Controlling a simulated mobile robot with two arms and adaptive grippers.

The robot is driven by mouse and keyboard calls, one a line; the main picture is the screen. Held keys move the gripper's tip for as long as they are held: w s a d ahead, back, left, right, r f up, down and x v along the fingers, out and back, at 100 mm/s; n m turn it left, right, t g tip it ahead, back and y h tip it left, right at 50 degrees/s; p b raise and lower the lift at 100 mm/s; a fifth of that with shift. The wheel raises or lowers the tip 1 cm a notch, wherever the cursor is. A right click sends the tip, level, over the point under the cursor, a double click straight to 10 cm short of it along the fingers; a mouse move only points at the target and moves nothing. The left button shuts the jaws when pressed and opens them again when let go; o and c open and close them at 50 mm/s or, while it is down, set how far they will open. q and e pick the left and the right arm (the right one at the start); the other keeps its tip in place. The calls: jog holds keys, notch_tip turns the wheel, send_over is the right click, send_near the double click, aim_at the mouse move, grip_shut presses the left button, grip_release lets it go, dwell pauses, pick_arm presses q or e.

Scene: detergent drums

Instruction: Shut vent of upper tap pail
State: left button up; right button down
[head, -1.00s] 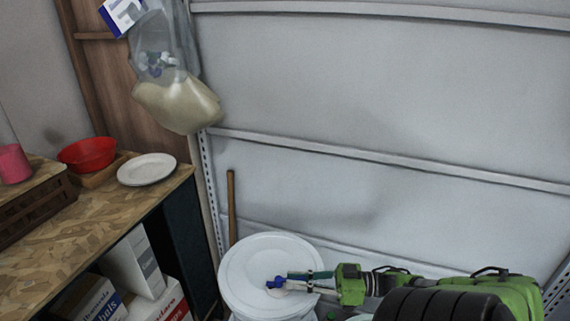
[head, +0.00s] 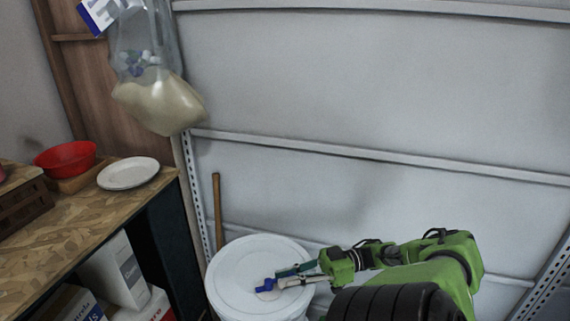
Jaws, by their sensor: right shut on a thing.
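The white round pail (head: 232,287) stands upright at the bottom centre of the head view, its lid facing up. A small blue vent piece (head: 265,285) sits near the middle of the lid. My right gripper (head: 274,281) reaches in from the right over the lid, its fingertips at the blue piece. It is shut on the blue vent piece. The tap and the lower part of the pail are out of view. My left gripper is not in view.
A wooden stick (head: 217,212) stands behind the pail against the grey wall panels. A wooden counter (head: 75,225) at left holds a red bowl (head: 64,158) and a white plate (head: 128,173). White boxes (head: 118,270) stand below it. A clear bag (head: 155,100) hangs above.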

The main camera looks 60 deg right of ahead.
jog(key=c, duration=2.2)
grip_release()
jog(key=shift+o, duration=0.2)
jog(key=shift+d, duration=0.1)
jog(key=shift+v, duration=3.75)
